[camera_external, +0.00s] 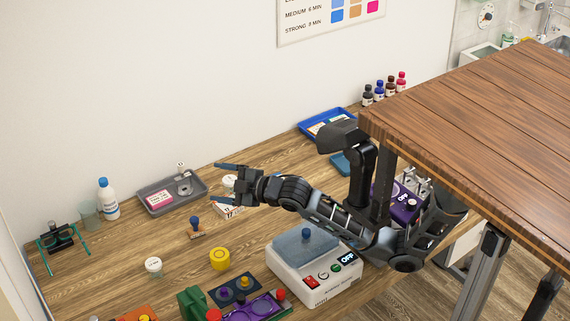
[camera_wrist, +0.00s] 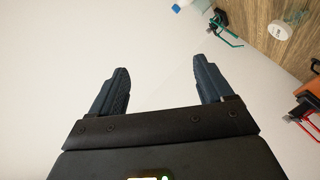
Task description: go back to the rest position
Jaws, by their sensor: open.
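My gripper (camera_external: 222,183) is raised over the wooden bench, fingers pointing left in the external view. Its two dark fingers are spread wide apart with nothing between them. In the wrist view the open fingers of my gripper (camera_wrist: 161,88) face the plain white wall (camera_wrist: 150,40). My arm reaches from the right side of the external view, beside the brown wooden top. Part of the arm is hidden behind that top's corner.
A white device (camera_external: 318,272) with a grey pad stands below my arm. A grey tray (camera_external: 148,206), white bottle (camera_external: 108,200), yellow roll (camera_external: 220,259) and blue-handled stamp (camera_external: 196,228) are on the bench. A brown wooden top (camera_external: 480,110) overhangs at right. Bare bench shows at left.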

